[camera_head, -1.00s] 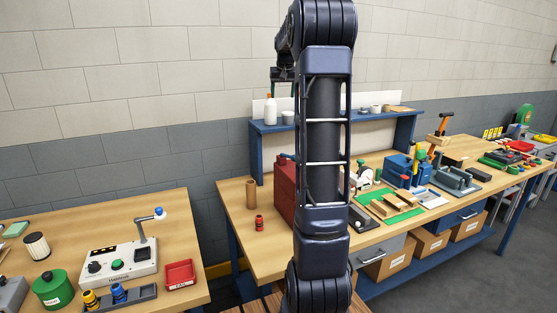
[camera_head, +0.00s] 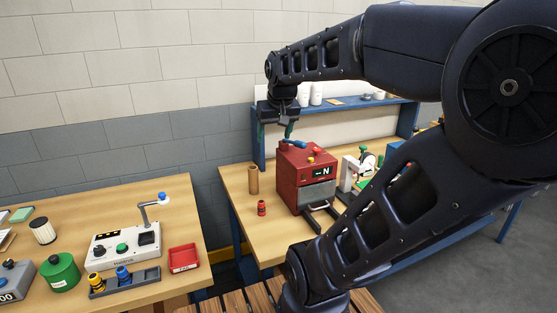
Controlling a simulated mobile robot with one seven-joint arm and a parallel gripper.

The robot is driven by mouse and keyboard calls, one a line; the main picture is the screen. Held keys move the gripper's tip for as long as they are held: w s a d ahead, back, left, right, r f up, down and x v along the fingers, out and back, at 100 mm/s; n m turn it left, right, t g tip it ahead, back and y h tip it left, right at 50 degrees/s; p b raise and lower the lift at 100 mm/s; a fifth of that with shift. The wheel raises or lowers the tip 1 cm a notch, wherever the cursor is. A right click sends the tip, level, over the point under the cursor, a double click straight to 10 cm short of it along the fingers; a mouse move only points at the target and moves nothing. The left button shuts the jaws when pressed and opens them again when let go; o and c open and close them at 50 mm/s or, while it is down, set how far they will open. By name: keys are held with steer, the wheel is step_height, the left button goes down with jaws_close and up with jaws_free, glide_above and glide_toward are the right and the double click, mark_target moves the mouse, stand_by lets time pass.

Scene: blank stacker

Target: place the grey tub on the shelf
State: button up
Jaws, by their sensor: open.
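The blue shelf (camera_head: 403,107) stands at the back of the right-hand bench, with a pale back panel below it. I cannot make out the grey tub with certainty. Small greyish round containers (camera_head: 378,95) stand on the right part of the shelf, too small to identify. My gripper (camera_head: 284,121) points down in front of the shelf's left end, above the back left of the red box. It is open, and no held object shows in it.
The red box (camera_head: 295,178) with a blue-handled tool (camera_head: 294,143) on top stands just below my gripper. White bottles (camera_head: 316,94) stand on the shelf nearby. A brown cylinder (camera_head: 253,180) and a small red can (camera_head: 262,208) stand left of the box.

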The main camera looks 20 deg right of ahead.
steer(key=s+a+f, duration=0.1)
steer(key=s+f, duration=0.4)
steer(key=s, duration=0.1)
steer(key=shift+s+a+f, duration=0.15)
steer(key=shift+s+a, duration=0.15)
steer(key=shift+s, duration=0.05)
